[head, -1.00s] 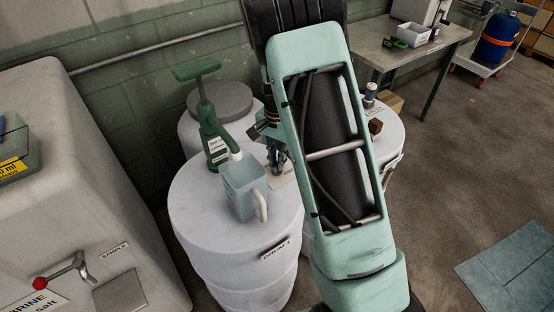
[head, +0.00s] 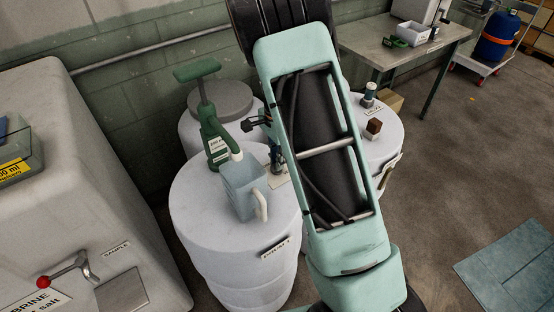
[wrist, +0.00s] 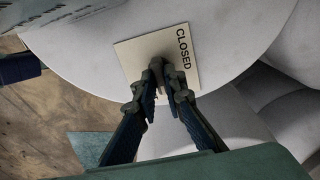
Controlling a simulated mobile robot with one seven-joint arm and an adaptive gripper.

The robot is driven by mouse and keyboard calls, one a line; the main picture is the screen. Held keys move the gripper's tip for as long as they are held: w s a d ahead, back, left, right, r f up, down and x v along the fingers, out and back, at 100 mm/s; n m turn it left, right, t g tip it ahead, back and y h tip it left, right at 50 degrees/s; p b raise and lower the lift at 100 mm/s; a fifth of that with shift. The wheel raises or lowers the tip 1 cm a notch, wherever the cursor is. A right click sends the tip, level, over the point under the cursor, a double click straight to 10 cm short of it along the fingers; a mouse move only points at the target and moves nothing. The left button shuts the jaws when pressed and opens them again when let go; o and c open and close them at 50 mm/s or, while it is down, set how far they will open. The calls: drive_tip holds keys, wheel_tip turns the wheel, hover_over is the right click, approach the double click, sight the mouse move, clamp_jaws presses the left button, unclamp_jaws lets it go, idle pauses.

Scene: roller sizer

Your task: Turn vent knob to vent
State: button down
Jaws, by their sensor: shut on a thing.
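The vent knob (wrist: 157,66) is a small grey knob, mostly covered by my fingers in the wrist view. It stands on a pale plate (wrist: 186,78) marked "CLOSED", and a shadow falls across the plate. The plate (head: 284,178) also shows in the head view, on top of the front white drum (head: 203,205). My gripper (wrist: 165,84) is shut on the knob, with one finger on each side. In the head view my gripper (head: 276,160) is partly hidden behind my arm. I cannot make out the knob there.
A translucent jug (head: 240,192) stands on the drum just left of my gripper. A green hand pump (head: 214,140) is behind it. A brown block (head: 374,127) and a small bottle (head: 369,94) stand on another drum to the right.

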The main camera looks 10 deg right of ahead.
drive_tip(key=c, duration=2)
unclamp_jaws()
wheel_tip(320, 180, up, 12)
drive_tip(key=shift+r, duration=0.1)
